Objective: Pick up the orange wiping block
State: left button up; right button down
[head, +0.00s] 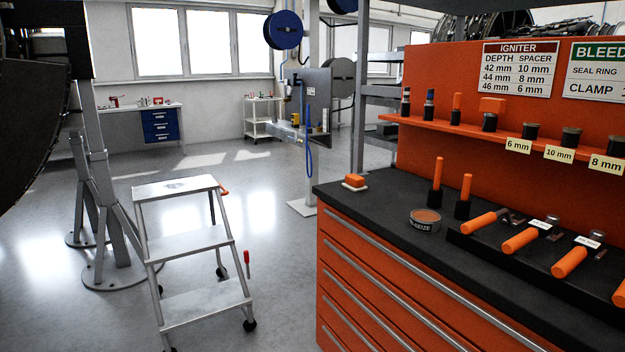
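A small orange block (355,180) with a pale base lies on the black top of the orange tool cabinet, near its far left corner. It looks like the orange wiping block, and nothing touches it. A second orange block (492,105) sits on a dark holder on the orange shelf above. Neither of my grippers is in the head view.
The orange drawer cabinet (400,295) fills the right side. Its top holds a round tin (425,221), two upright orange-handled tools and several lying ones (520,240). A step ladder (190,245) stands at left centre. Grey floor is clear between ladder and cabinet.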

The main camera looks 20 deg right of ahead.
aim_at(355, 182)
jog(key=i, duration=3.4)
jog(key=z, duration=4.3)
